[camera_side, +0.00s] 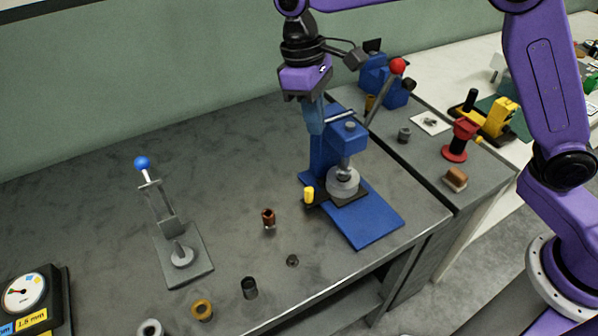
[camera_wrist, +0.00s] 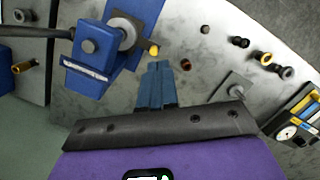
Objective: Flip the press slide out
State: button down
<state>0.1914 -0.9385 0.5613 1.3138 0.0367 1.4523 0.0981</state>
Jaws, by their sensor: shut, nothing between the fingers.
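The blue press (camera_side: 347,136) stands on a blue base plate, with a lever ending in a red ball. Under its ram, a round grey piece sits on a dark slide plate (camera_side: 350,199). A yellow knob (camera_side: 309,195) is at the slide's left side; it also shows in the wrist view (camera_wrist: 154,50). My gripper (camera_side: 316,130) points down beside the left of the press head, above the knob and apart from it in the side view. In the wrist view my gripper (camera_wrist: 158,67) has its blue fingers together, empty, with tips just short of the knob in the picture.
A clamp stand with a blue ball (camera_side: 142,163) stands at the left. A brown ring (camera_side: 268,217), several small cylinders and rings, and a dial gauge (camera_side: 24,292) lie along the front. A red stand (camera_side: 461,140) and other tools are at the right. The bench left of the press is mostly clear.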

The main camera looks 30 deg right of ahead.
jog(key=w+a+f+m+g, duration=0.1)
jog(key=w+f+m, duration=0.3)
jog(key=w+f, duration=0.6)
jog(key=shift+w+a+g, duration=0.3)
jog(key=shift+w+g, duration=0.4)
jog(key=shift+w, duration=0.95)
jog(key=shift+f, duration=0.15)
jog(key=x, duration=1)
jog(key=shift+s, duration=0.3)
jog(key=shift+s+d, duration=0.2)
jog(key=shift+s, duration=0.6)
jog(key=shift+s+d, duration=0.25)
jog(key=shift+s, duration=0.55)
